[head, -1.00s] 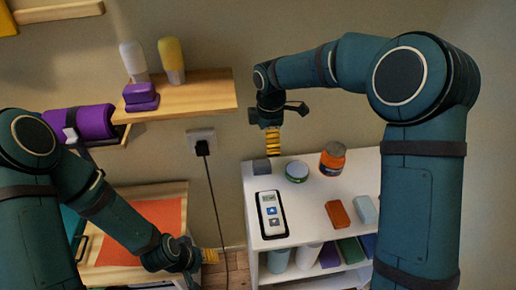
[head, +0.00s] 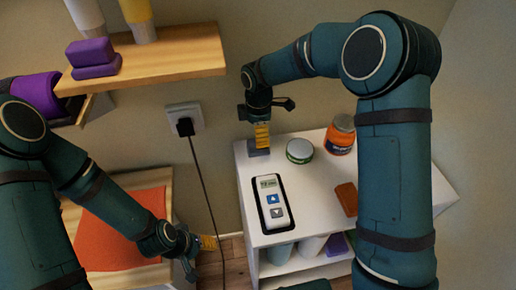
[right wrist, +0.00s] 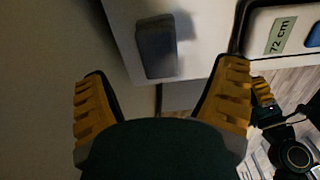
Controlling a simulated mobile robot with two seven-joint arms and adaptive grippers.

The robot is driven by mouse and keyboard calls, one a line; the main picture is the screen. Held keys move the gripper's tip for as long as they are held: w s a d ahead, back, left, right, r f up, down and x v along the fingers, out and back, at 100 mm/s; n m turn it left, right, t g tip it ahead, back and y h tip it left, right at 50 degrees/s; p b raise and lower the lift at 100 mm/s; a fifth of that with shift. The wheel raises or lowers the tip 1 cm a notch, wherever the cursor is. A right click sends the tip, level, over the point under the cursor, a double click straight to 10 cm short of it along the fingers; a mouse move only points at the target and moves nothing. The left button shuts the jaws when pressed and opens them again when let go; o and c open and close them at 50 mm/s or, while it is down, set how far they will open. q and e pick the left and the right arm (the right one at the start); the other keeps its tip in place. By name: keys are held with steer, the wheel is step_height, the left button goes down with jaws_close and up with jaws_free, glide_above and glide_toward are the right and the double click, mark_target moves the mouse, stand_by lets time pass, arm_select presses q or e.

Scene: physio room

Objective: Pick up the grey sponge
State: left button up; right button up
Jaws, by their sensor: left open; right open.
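The grey sponge (head: 259,153) is a small dark grey block at the back left corner of the white shelf unit's top. In the right wrist view the sponge (right wrist: 157,48) lies ahead, between the lines of the two yellow-padded fingers. My right gripper (head: 262,136) is open and empty, just above the sponge, and overlaps its upper part in the head view. Whether they touch cannot be told. My left gripper (head: 207,243) is open and empty, low beside the orange-topped cabinet, far from the sponge.
The white unit (head: 318,190) also bears a green-and-white tin (head: 299,150), an orange jar (head: 340,134), a handset (head: 270,203) and a rust-coloured block (head: 346,198). A wooden wall shelf (head: 160,58) and a plugged-in cable (head: 200,185) are to the left.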

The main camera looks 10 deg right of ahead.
steer(key=shift+w+f+b, duration=0.1)
steer(key=shift+f+b, duration=0.6)
steer(key=shift+f, duration=2.75)
steer(key=c, duration=1.3)
